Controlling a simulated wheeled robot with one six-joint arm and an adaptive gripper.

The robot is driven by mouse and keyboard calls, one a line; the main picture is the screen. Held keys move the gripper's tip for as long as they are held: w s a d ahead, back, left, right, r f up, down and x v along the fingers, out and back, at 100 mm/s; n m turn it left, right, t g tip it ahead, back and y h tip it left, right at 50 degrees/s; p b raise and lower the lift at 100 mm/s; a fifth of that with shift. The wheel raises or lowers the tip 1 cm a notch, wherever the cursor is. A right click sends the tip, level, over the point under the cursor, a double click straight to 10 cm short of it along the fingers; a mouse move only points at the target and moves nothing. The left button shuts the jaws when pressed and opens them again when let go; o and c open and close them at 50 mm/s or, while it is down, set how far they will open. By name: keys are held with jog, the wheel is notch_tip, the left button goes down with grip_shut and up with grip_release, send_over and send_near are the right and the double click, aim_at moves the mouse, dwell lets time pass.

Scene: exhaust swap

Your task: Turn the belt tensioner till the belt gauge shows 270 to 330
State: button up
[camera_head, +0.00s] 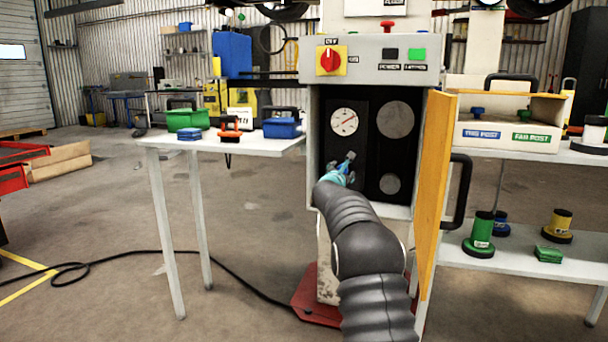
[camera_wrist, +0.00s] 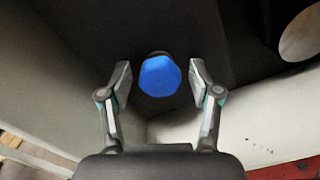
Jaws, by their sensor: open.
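The belt gauge (camera_head: 344,121) is a white round dial with a red needle, on the dark panel inside the open cabinet. Its numbers are too small to read. A blue knob, likely the belt tensioner, shows in the wrist view (camera_wrist: 159,76) on the dark panel. My gripper (camera_wrist: 160,85) is open, with one finger on each side of the blue knob and gaps between them. In the head view my gripper (camera_head: 347,166) is in front of the panel just below the gauge, and it mostly hides the knob.
The orange cabinet door (camera_head: 437,190) stands open right of my arm, with a black handle (camera_head: 458,198). A red rotary switch (camera_head: 331,60) sits on the box above. White tables flank the cabinet (camera_head: 222,144). A grey disc (camera_head: 395,120) is right of the gauge.

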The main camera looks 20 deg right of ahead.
jog(key=n, duration=0.4)
jog(key=shift+n, duration=0.4)
jog(key=n, duration=0.5)
jog(key=shift+s+d+n, duration=0.1)
jog(key=shift+d+n, duration=0.05)
jog(key=shift+n, duration=0.15)
jog(key=n, duration=0.4)
jog(key=shift+n, duration=0.3)
jog(key=n, duration=0.5)
jog(key=shift+r+n, duration=0.15)
jog(key=shift+n, duration=0.15)
jog(key=n, duration=0.5)
jog(key=shift+r, duration=0.1)
jog(key=n+p, duration=0.1)
jog(key=n, duration=0.4)
jog(key=shift+r, duration=0.1)
jog(key=n, duration=1)
jog(key=shift+s+a+n, duration=0.15)
jog(key=shift+a+n, duration=0.15)
jog(key=shift+n, duration=0.2)
jog(key=s+a+r+n+y+p, duration=0.2)
jog(key=s+a+r+y, duration=0.2)
jog(key=s+a, duration=0.6)
jog(key=s+a+r+n+y+p, duration=0.2)
jog(key=s+a+r+y+p, duration=0.1)
jog(key=s+a, duration=0.8)
jog(key=s+r+y, duration=0.1)
jog(key=s, duration=0.2)
jog(key=shift+s+n, duration=0.2)
jog(key=shift+n, duration=0.2)
